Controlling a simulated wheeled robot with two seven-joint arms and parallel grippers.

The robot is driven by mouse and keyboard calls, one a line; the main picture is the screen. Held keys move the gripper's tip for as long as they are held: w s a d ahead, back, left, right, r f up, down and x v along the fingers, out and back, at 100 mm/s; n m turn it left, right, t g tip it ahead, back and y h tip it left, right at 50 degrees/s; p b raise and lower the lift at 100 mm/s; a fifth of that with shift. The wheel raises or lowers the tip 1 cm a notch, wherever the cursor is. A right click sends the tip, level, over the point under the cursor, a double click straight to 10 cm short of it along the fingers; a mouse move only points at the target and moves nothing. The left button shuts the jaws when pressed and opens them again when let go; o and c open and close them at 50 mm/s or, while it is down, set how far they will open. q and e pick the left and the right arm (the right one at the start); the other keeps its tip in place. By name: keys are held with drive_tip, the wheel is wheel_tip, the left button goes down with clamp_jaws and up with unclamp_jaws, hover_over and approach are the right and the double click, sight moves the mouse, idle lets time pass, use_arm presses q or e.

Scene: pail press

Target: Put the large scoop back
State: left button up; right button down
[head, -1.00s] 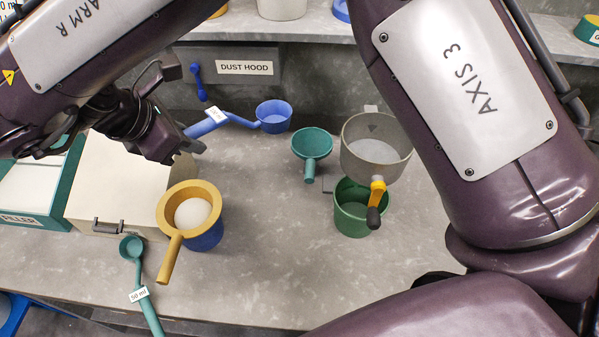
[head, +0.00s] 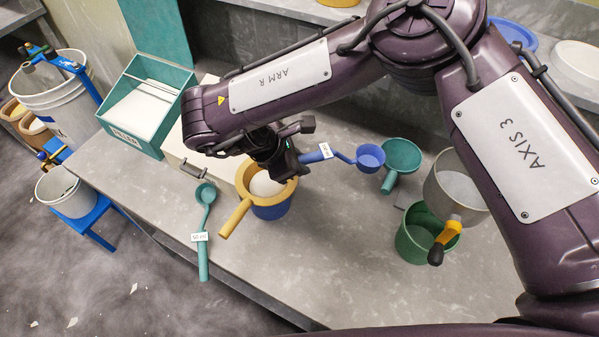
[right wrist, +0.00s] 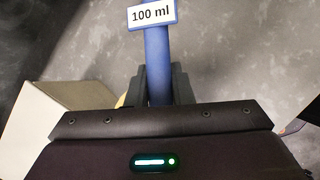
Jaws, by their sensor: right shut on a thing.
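The large scoop (head: 370,157) is blue, with a white tag on its handle; the tag reads 100 ml in the right wrist view, where the blue handle (right wrist: 157,50) runs up between the fingers. My right gripper (head: 297,160) is shut on the handle end, and the scoop's cup points right, beside the teal funnel. The gripper is above the far side of the yellow funnel and appears clear of it. The smaller teal scoop (head: 205,215) lies at the front edge of the bench. My left gripper is not in view.
A yellow funnel (head: 230,221) with white material sits on a blue pail (head: 271,211). A teal funnel (head: 402,155), a green pail (head: 408,243) and a grey sieve (head: 450,190) stand right. A teal filler box (head: 140,115) stands left. The front middle bench is clear.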

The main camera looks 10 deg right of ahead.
wheel_tip(320, 180, down, 6)
drive_tip(key=shift+a+r, duration=0.1)
idle(0.4)
drive_tip(key=shift+f, duration=0.25)
drive_tip(key=c, duration=1.3)
unclamp_jaws()
drive_tip(key=shift+r, duration=0.1)
